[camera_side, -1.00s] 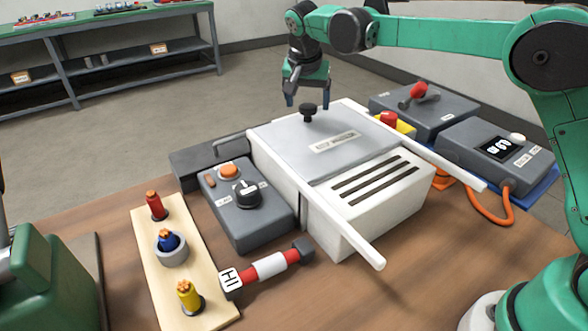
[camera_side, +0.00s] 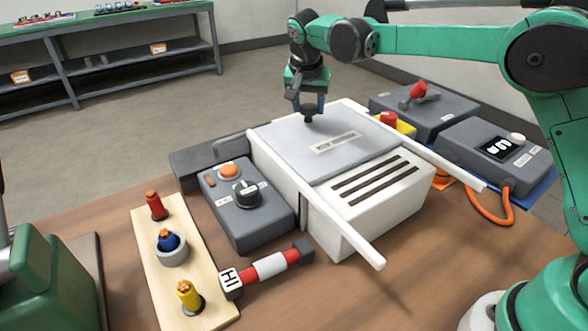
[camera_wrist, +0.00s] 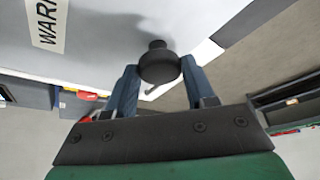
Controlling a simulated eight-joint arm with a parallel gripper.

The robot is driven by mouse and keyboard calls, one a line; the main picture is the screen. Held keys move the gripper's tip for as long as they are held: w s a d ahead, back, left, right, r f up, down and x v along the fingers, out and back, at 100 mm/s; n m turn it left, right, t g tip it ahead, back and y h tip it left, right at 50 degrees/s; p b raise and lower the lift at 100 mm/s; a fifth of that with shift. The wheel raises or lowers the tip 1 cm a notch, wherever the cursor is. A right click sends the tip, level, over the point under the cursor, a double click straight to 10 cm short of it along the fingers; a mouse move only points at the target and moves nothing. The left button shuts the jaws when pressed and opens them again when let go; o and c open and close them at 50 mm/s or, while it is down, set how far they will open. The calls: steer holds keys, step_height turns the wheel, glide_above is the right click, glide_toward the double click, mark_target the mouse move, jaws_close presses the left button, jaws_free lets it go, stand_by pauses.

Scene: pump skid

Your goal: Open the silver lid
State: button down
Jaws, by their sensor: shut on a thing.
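The silver lid (camera_side: 283,153) lies flat and closed on top of the white box (camera_side: 399,199). A black knob (camera_wrist: 160,66) stands on the lid near its far edge. My gripper (camera_side: 309,113) is above that edge, with its blue fingers on either side of the knob. In the wrist view my gripper (camera_wrist: 158,80) is shut on the knob, one finger at each side.
A grey box with an orange button and black dial (camera_side: 246,193) stands left of the white box.

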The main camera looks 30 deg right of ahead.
glide_toward(362, 155)
steer(key=x, duration=0.5)
steer(key=shift+w, duration=0.1)
steer(key=shift+c, duration=1.5)
jaws_free()
steer(key=shift+f, duration=0.1)
steer(key=v, duration=0.5)
steer(key=shift+a+r, duration=0.1)
steer(key=shift+r, duration=0.2)
